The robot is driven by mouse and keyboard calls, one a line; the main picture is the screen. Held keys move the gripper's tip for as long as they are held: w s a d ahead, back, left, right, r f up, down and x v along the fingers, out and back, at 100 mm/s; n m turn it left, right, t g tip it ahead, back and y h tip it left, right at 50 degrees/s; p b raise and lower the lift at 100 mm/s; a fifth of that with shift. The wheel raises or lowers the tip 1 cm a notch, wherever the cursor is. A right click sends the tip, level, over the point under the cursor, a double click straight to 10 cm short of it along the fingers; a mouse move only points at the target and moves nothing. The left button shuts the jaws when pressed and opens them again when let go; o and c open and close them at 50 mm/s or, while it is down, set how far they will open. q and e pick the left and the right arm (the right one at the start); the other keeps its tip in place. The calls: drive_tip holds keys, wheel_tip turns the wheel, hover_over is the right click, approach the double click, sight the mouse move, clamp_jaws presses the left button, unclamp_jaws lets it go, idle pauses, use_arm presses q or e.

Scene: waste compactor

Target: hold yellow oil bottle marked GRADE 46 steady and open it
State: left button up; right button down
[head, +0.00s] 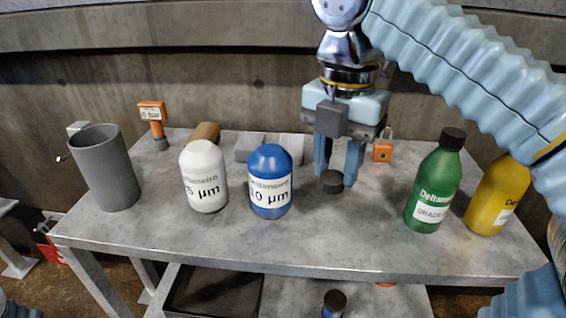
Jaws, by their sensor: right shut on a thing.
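The yellow oil bottle (492,200) stands upright at the right end of the grey table. My right arm covers its upper right side, so its neck, top and most of its label are hidden. My right gripper (337,172) is above the middle of the table, well left of the yellow bottle. It points down and is shut on a black cap (332,182), held at the fingertips. I cannot tell whether the cap touches the tabletop. My left gripper is not in view.
A green bottle (435,185) with a black cap stands left of the yellow one. A blue filter (270,185), a white filter (203,178) and a grey bin (108,170) stand on the left. An orange gauge (152,113) is behind. The front middle of the table (340,240) is clear.

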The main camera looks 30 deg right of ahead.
approach(312, 189)
drive_tip(key=s+a+r, duration=0.2)
drive_tip(key=s+r, duration=0.1)
drive_tip(key=s, duration=0.1)
drive_tip(key=f, duration=0.1)
drive_tip(key=w+d+f, duration=0.1)
drive_tip(key=w+f, duration=0.1)
drive_tip(key=shift+w+d+f, duration=0.25)
drive_tip(key=shift+f, duration=0.15)
drive_tip(key=f, duration=0.1)
drive_tip(key=w+f, duration=0.1)
drive_tip(key=f, duration=0.2)
drive_tip(key=shift+w+d+f, duration=0.2)
drive_tip(key=shift+w+d, duration=0.15)
drive_tip(key=shift+f, duration=0.4)
drive_tip(key=shift+f, duration=0.1)
drive_tip(key=c, duration=0.7)
unclamp_jaws()
drive_tip(key=shift+c, duration=0.2)
